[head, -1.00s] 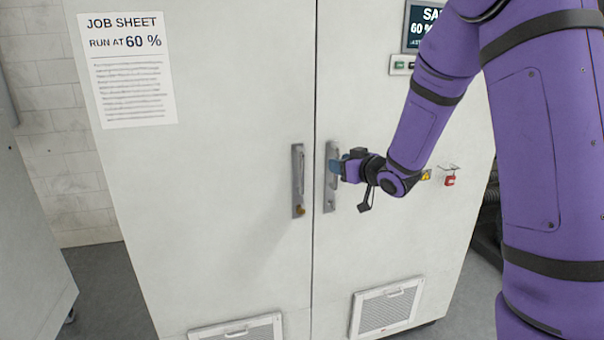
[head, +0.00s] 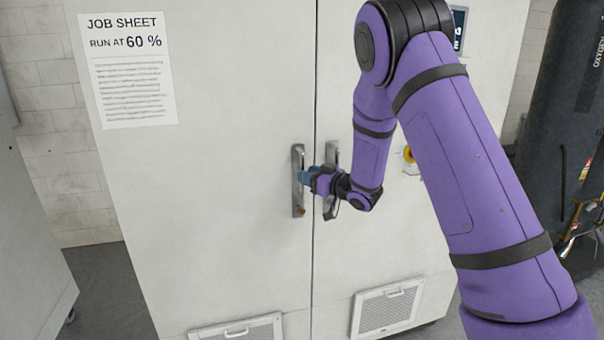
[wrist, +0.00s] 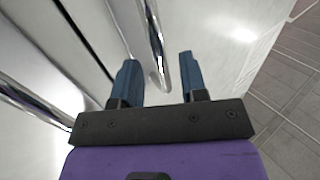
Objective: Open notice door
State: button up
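The notice door (head: 220,210) is the left white cabinet door, with a job sheet (head: 125,105) reading "RUN AT 60 %". It looks closed, level with the right door. Its upright metal handle (head: 297,160) is near the middle seam. My gripper (head: 306,176) is at this handle. In the wrist view my gripper (wrist: 158,76) has its two blue fingers apart, with the handle bar (wrist: 152,35) between them. A gap shows on each side of the bar. The fingertips partly hide the handle in the head view.
The right door (head: 385,245) has its own handle (head: 331,155), partly behind my wrist. Vents sit low on both doors. A dark gas cylinder (head: 565,110) stands at right. Another pale cabinet (head: 30,230) stands at left, with floor between.

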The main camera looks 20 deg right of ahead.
jog(key=shift+x, duration=1.5)
grip_shut()
jog(key=shift+s, duration=0.15)
